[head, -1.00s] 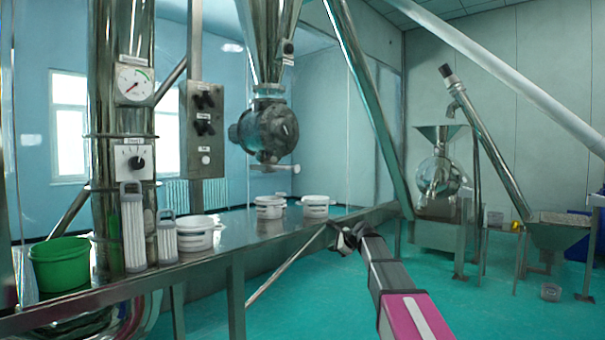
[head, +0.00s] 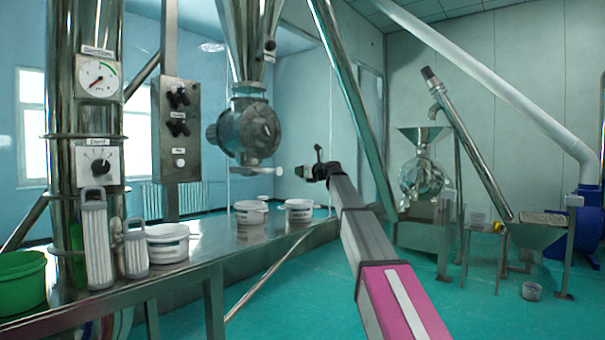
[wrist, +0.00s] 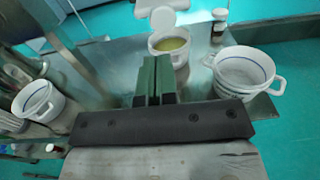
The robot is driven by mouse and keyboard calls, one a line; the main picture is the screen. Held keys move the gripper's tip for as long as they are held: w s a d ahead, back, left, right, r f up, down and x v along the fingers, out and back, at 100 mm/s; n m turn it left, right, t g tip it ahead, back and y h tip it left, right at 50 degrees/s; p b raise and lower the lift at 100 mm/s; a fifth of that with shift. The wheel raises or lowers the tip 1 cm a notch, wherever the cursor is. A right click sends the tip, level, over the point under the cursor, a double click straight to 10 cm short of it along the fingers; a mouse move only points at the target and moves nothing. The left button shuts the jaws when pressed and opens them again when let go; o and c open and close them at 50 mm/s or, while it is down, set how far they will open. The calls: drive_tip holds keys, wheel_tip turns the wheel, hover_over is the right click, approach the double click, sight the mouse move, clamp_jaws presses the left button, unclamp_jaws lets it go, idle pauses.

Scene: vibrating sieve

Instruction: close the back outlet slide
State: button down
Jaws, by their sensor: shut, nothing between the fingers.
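A round grey metal outlet body (head: 248,130) hangs under the steel hopper in the head view. A short bar with a white end (head: 268,171) sticks out to the right beneath it. It may be the outlet slide; whether it is open or closed I cannot tell. My gripper (head: 311,162) is to the right of this bar in the picture, at about its height and apart from it. In the wrist view the two green fingers (wrist: 156,78) are together with nothing between them. The slide cannot be made out in the wrist view.
Below is a steel table (head: 215,258) with white tubs (head: 250,212) on it. In the wrist view a tub with yellowish contents (wrist: 169,47) is beyond the fingers, with another tub (wrist: 245,72) at right. A slanted steel pipe (head: 345,90) rises behind my arm.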

sight(280, 171)
drive_tip(key=x, duration=0.9)
drive_tip(key=shift+w+a, duration=0.2)
drive_tip(key=shift+a, duration=0.1)
drive_tip(key=x, duration=0.7)
drive_tip(key=shift+w+a, duration=0.2)
drive_tip(key=shift+a, duration=0.05)
drive_tip(key=shift+a+r, duration=0.1)
drive_tip(key=shift+a, duration=0.05)
drive_tip(key=shift+w+a, duration=0.1)
